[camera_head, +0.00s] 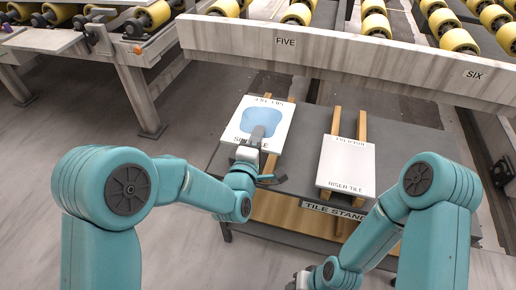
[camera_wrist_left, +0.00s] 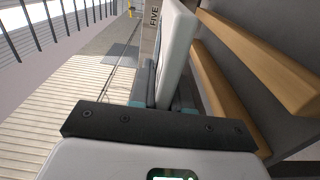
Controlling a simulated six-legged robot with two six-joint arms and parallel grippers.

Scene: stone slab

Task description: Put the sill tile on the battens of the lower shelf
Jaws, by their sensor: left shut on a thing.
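The sill tile (camera_head: 246,137) is a white slab with a blue oval patch, over the left part of the upper shelf of the tile stand (camera_head: 215,160). My left gripper (camera_head: 257,140) is shut on its near edge. In the left wrist view the sill tile (camera_wrist_left: 178,50) shows edge-on, apart from the wooden battens (camera_wrist_left: 262,62). Batten ends (camera_head: 270,164) show past the tile in the head view. The lower shelf (camera_head: 285,213) shows partly below the front edge; its battens cannot be made out. My right gripper (camera_head: 301,281) is partly in view at the bottom, its jaws unclear.
A white riser tile (camera_head: 346,165) lies on battens on the right of the upper shelf. A roller conveyor with a pale beam (camera_head: 340,55) marked FIVE and SIX runs behind the stand. Its leg (camera_head: 140,100) stands at left. The floor left of the stand is clear.

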